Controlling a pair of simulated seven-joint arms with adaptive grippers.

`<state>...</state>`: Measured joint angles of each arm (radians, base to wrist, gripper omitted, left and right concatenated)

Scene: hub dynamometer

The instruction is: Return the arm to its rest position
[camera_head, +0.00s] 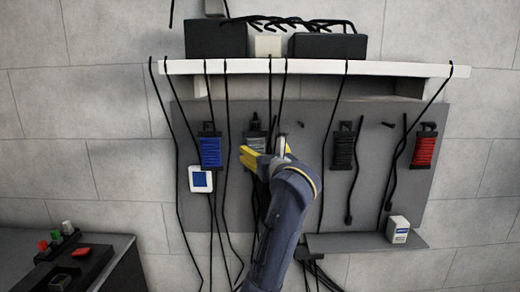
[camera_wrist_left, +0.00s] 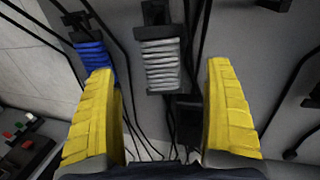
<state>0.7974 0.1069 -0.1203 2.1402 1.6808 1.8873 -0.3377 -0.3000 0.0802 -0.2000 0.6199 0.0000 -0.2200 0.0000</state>
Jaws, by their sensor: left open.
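My left gripper (camera_head: 266,154) is raised in front of the grey wall panel, near its middle. Its two yellow fingers are spread apart in the left wrist view (camera_wrist_left: 168,112), with nothing held between them. A grey spool (camera_wrist_left: 162,64) hangs on the panel beyond the gap between the fingers; in the head view this grey spool (camera_head: 255,136) is partly hidden behind the gripper. A blue spool (camera_head: 210,150) hangs to the left of the gripper and also shows behind the left finger in the wrist view (camera_wrist_left: 92,58). My right gripper is in neither view.
A white shelf (camera_head: 400,69) with black boxes runs above the panel, and black cables hang down across it. A black spool (camera_head: 343,150) and a red spool (camera_head: 424,150) hang at right. A small white box (camera_head: 398,229) stands on a ledge. A button console (camera_head: 62,262) sits lower left.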

